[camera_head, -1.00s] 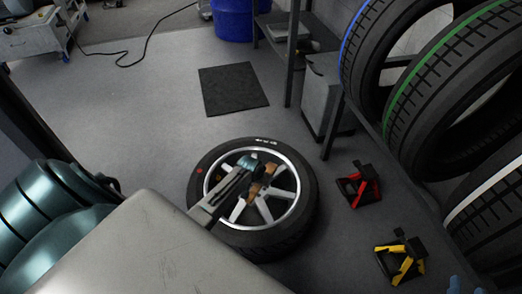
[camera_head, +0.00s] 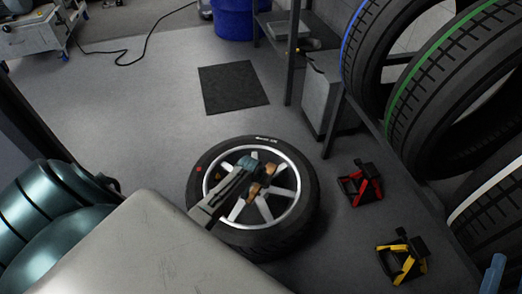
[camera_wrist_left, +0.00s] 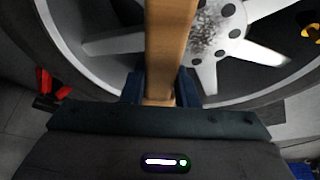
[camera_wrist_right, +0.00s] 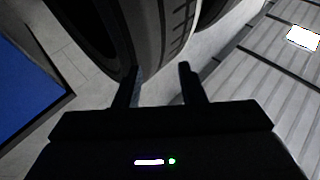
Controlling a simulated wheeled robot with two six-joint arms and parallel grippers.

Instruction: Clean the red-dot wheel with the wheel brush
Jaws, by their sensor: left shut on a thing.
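The red-dot wheel (camera_head: 297,212) lies flat on the floor in the head view, with a red dot on the left of its tyre and silver spokes. In the left wrist view, the rim (camera_wrist_left: 110,42) shows grey grime around the hub. My left gripper (camera_head: 262,167) is over the wheel, shut on the wooden handle of the wheel brush (camera_wrist_left: 170,50). The handle also shows in the head view (camera_head: 268,174). The bristles are hidden, so contact with the wheel cannot be told. My right gripper (camera_wrist_right: 158,82) is open and empty, near a tyre.
A red stand (camera_head: 361,185) and a yellow stand (camera_head: 404,258) are on the floor right of the wheel. A rack with large tyres (camera_head: 455,85) fills the right side. A dark mat (camera_head: 233,88) lies beyond the wheel. Floor to the wheel's left is clear.

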